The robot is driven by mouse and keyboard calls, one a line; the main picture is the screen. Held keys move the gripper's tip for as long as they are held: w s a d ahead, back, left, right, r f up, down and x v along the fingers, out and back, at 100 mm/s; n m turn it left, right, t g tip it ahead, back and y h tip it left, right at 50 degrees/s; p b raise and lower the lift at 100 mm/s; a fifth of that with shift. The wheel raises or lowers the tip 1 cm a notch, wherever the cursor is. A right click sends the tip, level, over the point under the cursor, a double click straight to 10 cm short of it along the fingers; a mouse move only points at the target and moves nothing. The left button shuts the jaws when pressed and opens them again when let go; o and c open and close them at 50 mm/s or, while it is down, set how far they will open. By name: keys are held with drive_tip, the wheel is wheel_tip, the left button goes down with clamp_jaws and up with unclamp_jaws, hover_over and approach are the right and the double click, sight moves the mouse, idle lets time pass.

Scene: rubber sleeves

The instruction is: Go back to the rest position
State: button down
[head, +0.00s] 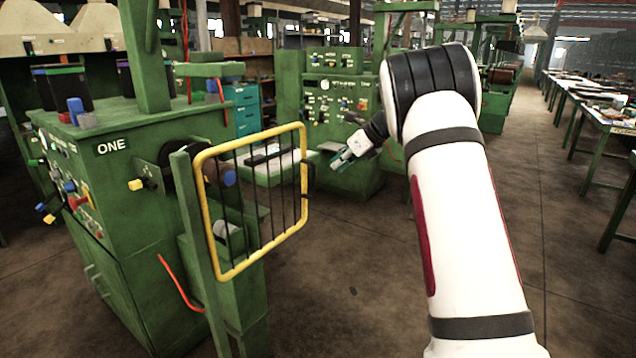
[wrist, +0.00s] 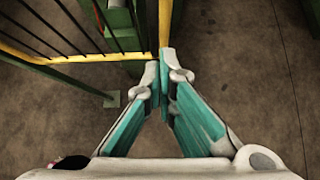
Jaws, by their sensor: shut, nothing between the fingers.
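My gripper (head: 343,160) is at the end of my white arm, just right of the yellow-framed guard (head: 305,165) in the head view. In the wrist view my gripper (wrist: 165,62) has its teal fingers together at the tips, with nothing between them. The yellow frame and black bars of the guard (wrist: 70,58) show beyond the fingertips at the upper left. I cannot tell how far the fingertips are from the guard. My arm hides part of the hall behind it.
A green machine marked ONE (head: 110,215) stands at the left, with the guard on a green post (head: 193,240). Another green machine (head: 335,110) stands behind my gripper. Long tables (head: 600,115) line the right side. The brown floor (head: 565,270) right of my arm is clear.

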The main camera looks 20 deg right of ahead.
wheel_tip(320, 180, up, 20)
drive_tip(key=s+a+m+t+h+p, duration=0.25)
drive_tip(key=m+t, duration=0.35)
drive_tip(key=m, duration=0.3)
drive_tip(key=s+r+m+t+h, duration=0.1)
drive_tip(key=s+r+m+h, duration=0.4)
drive_tip(key=s+r+m, duration=0.45)
drive_tip(key=s+a+f+m+g+y+p, duration=0.1)
drive_tip(key=s+a+f+m+g, duration=0.2)
drive_tip(key=s, duration=1)
drive_tip(key=s+a+f+m+g+y+p, duration=0.1)
drive_tip(key=s+a+f+m+g, duration=0.3)
drive_tip(key=s+a+f+m, duration=0.6)
drive_tip(key=s+a+f+m+g+y+p, duration=0.1)
drive_tip(key=s+a+f+m, duration=0.5)
drive_tip(key=s, duration=1.1)
drive_tip(key=f+m+g+p, duration=0.1)
drive_tip(key=m+g, duration=0.1)
drive_tip(key=m, duration=0.2)
drive_tip(key=shift+s+a+f+g, duration=0.2)
drive_tip(key=shift+f+g, duration=0.1)
drive_tip(key=shift+g, duration=0.1)
